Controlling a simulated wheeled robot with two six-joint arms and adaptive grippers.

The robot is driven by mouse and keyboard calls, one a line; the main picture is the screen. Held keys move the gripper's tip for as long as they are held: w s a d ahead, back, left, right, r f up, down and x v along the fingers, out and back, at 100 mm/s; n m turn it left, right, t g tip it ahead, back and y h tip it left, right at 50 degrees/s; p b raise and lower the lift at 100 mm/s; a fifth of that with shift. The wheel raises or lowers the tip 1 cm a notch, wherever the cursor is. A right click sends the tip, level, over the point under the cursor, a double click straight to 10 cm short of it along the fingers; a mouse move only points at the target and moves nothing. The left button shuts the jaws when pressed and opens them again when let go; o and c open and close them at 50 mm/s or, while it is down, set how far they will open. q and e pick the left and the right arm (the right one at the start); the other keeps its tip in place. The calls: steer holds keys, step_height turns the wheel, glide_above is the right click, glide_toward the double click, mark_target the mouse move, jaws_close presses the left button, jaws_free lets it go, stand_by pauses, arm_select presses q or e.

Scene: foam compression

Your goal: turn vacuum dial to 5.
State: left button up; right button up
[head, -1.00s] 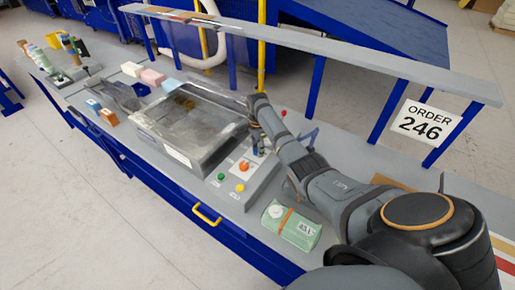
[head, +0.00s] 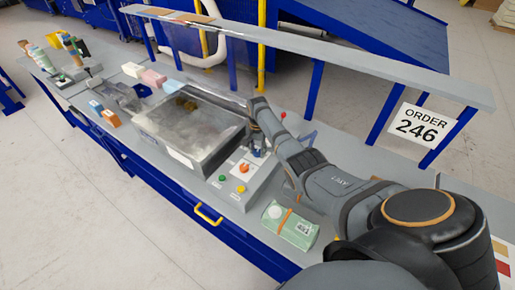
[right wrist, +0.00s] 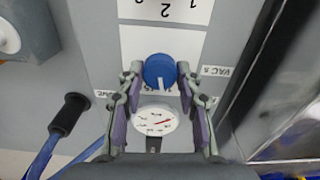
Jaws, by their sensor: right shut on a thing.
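The blue vacuum dial (right wrist: 160,72) shows in the right wrist view on a grey panel, with a white pointer mark on it. My right gripper (right wrist: 159,76) is shut on the dial, one finger on each side. A printed scale plate (right wrist: 165,10) with numbers lies above the dial in that view, and part of its marking is hidden. A round white gauge (right wrist: 155,122) with a red needle sits below the dial, between the fingers. In the head view my right gripper (head: 258,148) is at the control panel (head: 250,185) beside the vacuum chamber (head: 195,130). My left gripper is not in view.
Green, orange and yellow buttons (head: 243,168) sit on the panel near my right gripper. Foam blocks (head: 153,79) lie behind the chamber. A shelf (head: 330,46) runs above the bench.

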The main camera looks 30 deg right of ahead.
mark_target(257, 151)
steer(key=n+p, duration=0.1)
steer(key=n, duration=0.3)
steer(key=shift+r+n, duration=0.15)
steer(key=shift+n, duration=0.15)
steer(key=shift+w+n, duration=0.1)
steer(key=shift+n, duration=2.3)
steer(key=o, duration=1.1)
steer(key=shift+o, duration=0.2)
step_height(257, 151, up, 12)
